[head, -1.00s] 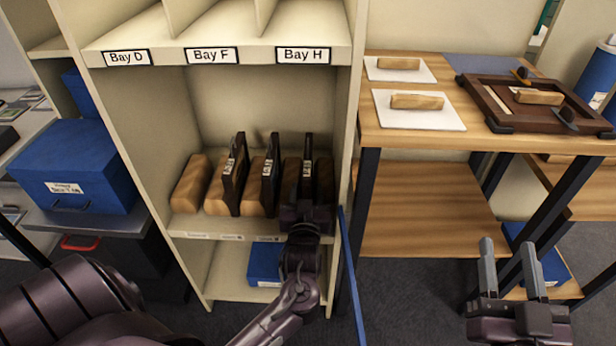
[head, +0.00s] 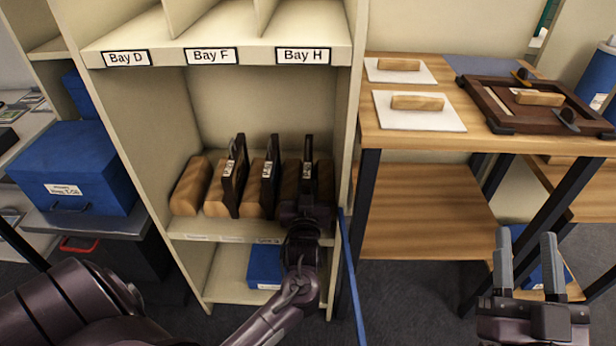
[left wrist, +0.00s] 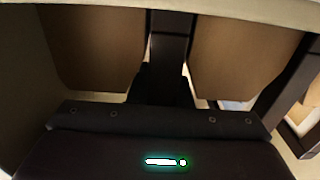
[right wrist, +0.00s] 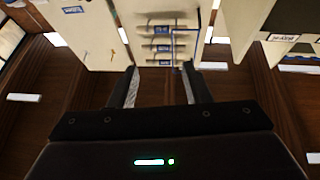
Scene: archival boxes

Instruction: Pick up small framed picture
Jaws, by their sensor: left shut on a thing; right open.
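Three small dark framed pictures with white labels stand upright between wooden blocks on the shelf below Bay H and Bay F. They are the left picture (head: 235,175), the middle picture (head: 270,178) and the right picture (head: 308,155). My left gripper (head: 307,200) is at the right picture and shut on its front edge. The left wrist view shows this dark frame (left wrist: 172,35) upright between two wooden blocks; the fingertips are hard to make out there. My right gripper (head: 526,240) is open and empty, away to the right in front of the table.
Wooden blocks (head: 190,185) stand beside the pictures, close to the left gripper. The cubby's right wall (head: 345,150) is near. A wooden table (head: 470,145) at right holds white boards and a dark tray (head: 490,105). A blue box (head: 75,165) sits at left.

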